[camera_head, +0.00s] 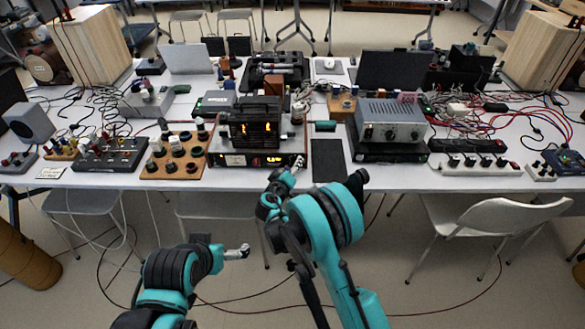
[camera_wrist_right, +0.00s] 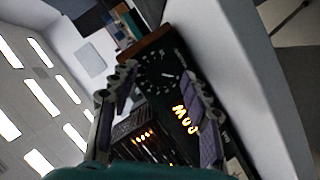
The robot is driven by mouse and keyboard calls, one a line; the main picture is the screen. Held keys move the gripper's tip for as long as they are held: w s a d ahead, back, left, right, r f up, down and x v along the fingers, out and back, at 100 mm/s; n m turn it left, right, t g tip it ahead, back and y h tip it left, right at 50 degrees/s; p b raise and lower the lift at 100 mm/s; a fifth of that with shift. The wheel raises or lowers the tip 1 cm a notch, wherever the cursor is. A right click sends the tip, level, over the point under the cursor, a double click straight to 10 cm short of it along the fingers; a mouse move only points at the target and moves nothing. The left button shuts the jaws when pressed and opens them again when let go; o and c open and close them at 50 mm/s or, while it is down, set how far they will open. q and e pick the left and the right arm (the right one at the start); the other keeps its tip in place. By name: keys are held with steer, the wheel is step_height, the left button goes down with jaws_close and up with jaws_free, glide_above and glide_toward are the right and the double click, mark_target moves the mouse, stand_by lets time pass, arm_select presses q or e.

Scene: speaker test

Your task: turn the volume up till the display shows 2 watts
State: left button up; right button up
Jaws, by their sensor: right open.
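A low black amplifier with a wooden side and an orange lit display (camera_head: 272,160) stands at the table's front edge. In the right wrist view its dark front carries a round volume dial (camera_wrist_right: 161,76) with white marks. The lit display (camera_wrist_right: 185,118) is beside the dial there, turned over; its figures are too blurred to read for certain. My right gripper (camera_head: 297,165) is at the amplifier's right end. In the right wrist view its fingers (camera_wrist_right: 160,84) are open on either side of the dial; contact cannot be told. My left gripper (camera_head: 240,252) is in front of the table, away from everything.
A black unit with two orange digits (camera_head: 255,127) stands on the amplifier. A knob board (camera_head: 175,156) is to the left. A dark flat panel (camera_head: 328,160) and a grey metered instrument (camera_head: 390,121) are to the right. A white chair (camera_head: 500,215) stands at the front right.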

jaws_close()
steer(key=shift+r, duration=0.1)
steer(key=m, duration=0.1)
steer(key=m+y, duration=0.2)
steer(key=m, duration=0.1)
steer(key=shift+d+r+g, duration=0.1)
steer(key=shift+d+g, duration=0.2)
steer(key=shift+g, duration=0.1)
steer(key=m+y, duration=0.2)
steer(key=m, duration=0.1)
steer(key=shift+d+y, duration=0.2)
steer(key=shift+y, duration=0.2)
stand_by(0.3)
